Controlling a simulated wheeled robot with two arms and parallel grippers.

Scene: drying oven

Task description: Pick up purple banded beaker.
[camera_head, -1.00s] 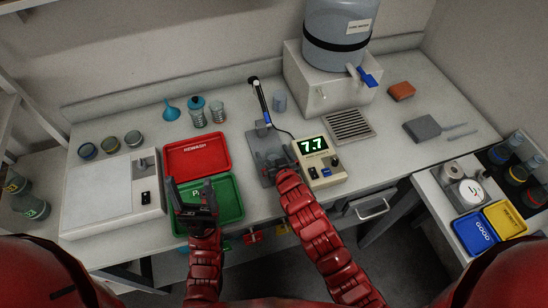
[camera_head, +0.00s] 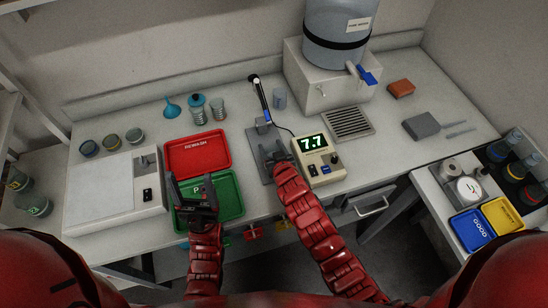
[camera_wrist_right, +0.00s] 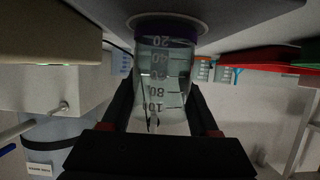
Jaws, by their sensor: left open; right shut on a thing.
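The purple banded beaker (camera_wrist_right: 162,75) is clear, with dark graduation marks and a purple band near its base. It appears upside down in the right wrist view, its base against a pale round surface. My right gripper (camera_wrist_right: 155,112) is shut on it, one finger on each side. In the head view my right gripper (camera_head: 277,160) is at the grey stand (camera_head: 262,142) beside the meter, and the beaker cannot be made out there. My left gripper (camera_head: 195,192) is open and empty over the green tray (camera_head: 232,207).
The meter (camera_head: 318,158) reading 7.7 is just right of my right gripper. A probe (camera_head: 260,97) rises behind it, with a small grey cup (camera_head: 280,98) nearby. A red tray (camera_head: 197,152) and a white box (camera_head: 110,195) lie left.

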